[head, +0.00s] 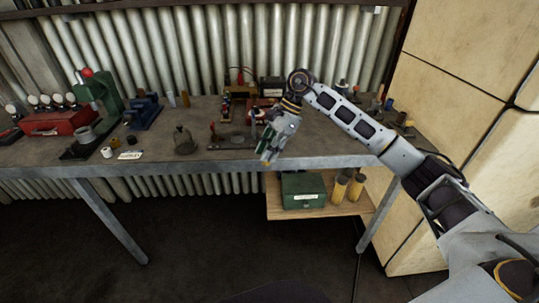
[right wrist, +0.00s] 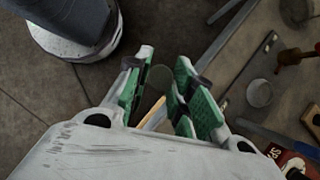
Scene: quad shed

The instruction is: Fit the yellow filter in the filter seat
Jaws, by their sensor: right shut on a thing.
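My right gripper (head: 267,159) is over the bench's front edge, pointing down. In the right wrist view its green-padded fingers (right wrist: 158,95) are shut on a thin, see-through rounded piece (right wrist: 158,78), which looks like the filter. Its yellow colour is not clear here, and a tan strip shows below it. In the head view the fingers hide the piece. A small round metal cup (right wrist: 260,93) stands on a dark plate on the bench, apart from the gripper. It may be the filter seat, but I cannot tell. My left gripper is not in view.
The bench (head: 180,164) holds a green press (head: 103,98), a red gauge box (head: 55,122), a blue vise (head: 143,112) and a glass bell (head: 184,141). Below, a wooden shelf (head: 318,212) carries a green box (head: 303,190) and yellow cylinders (head: 355,188).

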